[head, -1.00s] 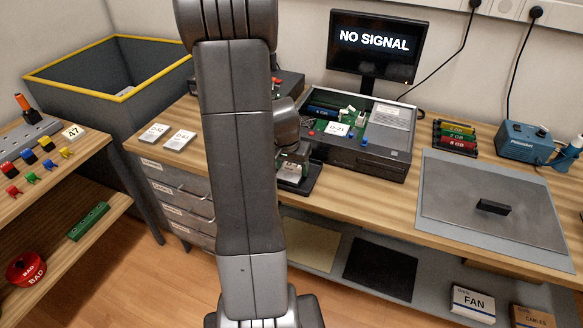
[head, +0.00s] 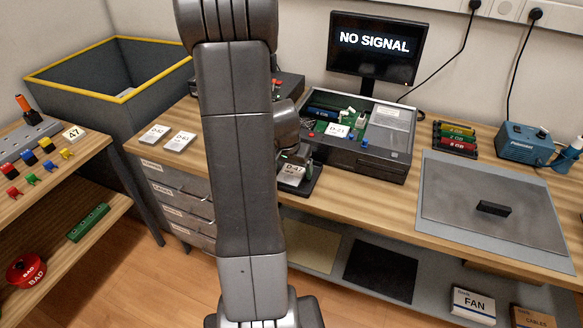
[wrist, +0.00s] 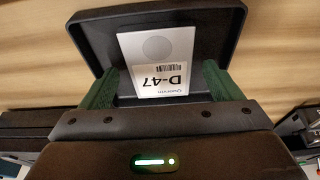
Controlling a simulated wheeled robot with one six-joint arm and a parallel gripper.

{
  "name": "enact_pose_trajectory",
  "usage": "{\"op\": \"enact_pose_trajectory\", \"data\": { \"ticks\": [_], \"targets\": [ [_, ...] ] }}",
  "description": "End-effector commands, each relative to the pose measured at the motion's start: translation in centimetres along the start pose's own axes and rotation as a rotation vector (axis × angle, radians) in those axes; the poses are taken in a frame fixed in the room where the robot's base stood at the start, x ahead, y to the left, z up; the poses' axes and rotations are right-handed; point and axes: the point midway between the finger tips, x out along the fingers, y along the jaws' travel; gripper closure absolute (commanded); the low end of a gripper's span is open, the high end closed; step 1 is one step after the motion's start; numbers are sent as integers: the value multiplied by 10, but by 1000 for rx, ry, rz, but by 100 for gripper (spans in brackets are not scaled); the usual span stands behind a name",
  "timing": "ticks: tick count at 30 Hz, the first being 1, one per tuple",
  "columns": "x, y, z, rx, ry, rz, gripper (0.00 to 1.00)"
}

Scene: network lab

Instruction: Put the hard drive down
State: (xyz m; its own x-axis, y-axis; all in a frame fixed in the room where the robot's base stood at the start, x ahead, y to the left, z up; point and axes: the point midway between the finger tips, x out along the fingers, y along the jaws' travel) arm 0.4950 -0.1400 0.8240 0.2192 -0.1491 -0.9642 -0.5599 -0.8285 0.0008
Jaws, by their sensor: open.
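The hard drive marked D-47 (wrist: 157,62) lies label up in a black tray (wrist: 218,32) in the wrist view. My gripper (wrist: 158,88) is open, its green fingers apart at either side of the drive's near end with gaps to it. In the head view the drive (head: 293,172) shows partly beside my arm, in the tray (head: 312,183) on the bench, left of the open computer case. My arm hides most of the gripper and part of the tray there.
The open computer case (head: 365,150) stands close right of the tray. Two other labelled drives, D-42 (head: 154,133) and another (head: 180,140), lie at the bench's left. A grey mat (head: 455,195) with a small black block (head: 493,208) is at the right.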

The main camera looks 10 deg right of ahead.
Motion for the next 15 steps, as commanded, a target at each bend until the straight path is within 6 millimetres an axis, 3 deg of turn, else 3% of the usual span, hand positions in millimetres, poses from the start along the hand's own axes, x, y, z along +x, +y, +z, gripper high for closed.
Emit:
{"op": "enact_pose_trajectory", "data": {
  "ticks": [15],
  "targets": [
    [-96, -1, -1, 0, 5, -3, 15]
  ]
}}
